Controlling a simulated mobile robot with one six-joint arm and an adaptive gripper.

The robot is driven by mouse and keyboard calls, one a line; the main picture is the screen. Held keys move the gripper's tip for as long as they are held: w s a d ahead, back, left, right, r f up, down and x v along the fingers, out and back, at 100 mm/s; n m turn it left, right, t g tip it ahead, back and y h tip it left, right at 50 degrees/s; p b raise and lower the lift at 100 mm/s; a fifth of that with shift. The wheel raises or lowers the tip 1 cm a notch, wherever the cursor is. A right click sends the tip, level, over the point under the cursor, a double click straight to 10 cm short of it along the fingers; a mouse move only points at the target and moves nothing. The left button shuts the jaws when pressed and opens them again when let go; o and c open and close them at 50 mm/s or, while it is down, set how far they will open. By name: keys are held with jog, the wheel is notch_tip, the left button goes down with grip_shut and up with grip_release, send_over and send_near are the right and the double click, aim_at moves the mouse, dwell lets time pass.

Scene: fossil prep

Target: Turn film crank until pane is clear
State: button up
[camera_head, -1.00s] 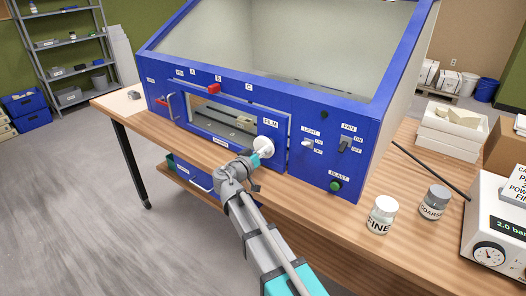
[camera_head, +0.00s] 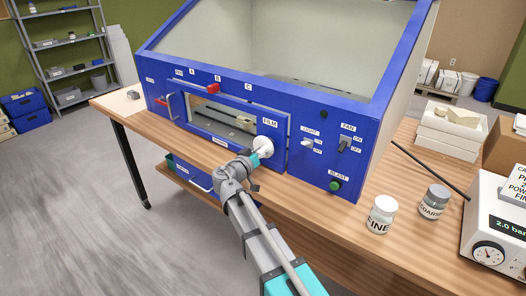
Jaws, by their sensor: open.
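The blue cabinet (camera_head: 300,180) stands on the wooden bench, with a sloped viewing pane (camera_head: 300,40) on top that looks greyish but see-through. The white round film crank (camera_head: 266,146) sits on the front panel below the FILM label (camera_head: 270,122). My gripper (camera_head: 262,151) is at the crank, its fingers largely hidden by the wrist and the white disc. I cannot tell whether the fingers touch the crank's handle. To the left of the crank, a low window (camera_head: 215,112) in the front panel shows a dim interior.
LIGHT (camera_head: 307,143) and FAN (camera_head: 344,144) switches and a green BLAST button (camera_head: 335,185) are right of the crank. FINE (camera_head: 381,215) and COARSE (camera_head: 434,201) jars, a dark rod (camera_head: 430,170) and a gauge box (camera_head: 490,235) occupy the bench's right side.

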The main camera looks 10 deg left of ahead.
jog(key=shift+s, duration=0.15)
jog(key=v, duration=1.1)
jog(key=shift+s+a, duration=0.2)
jog(key=shift+s, duration=0.1)
jog(key=shift+s+f, duration=0.1)
jog(key=shift+s, duration=0.05)
dwell(0.5)
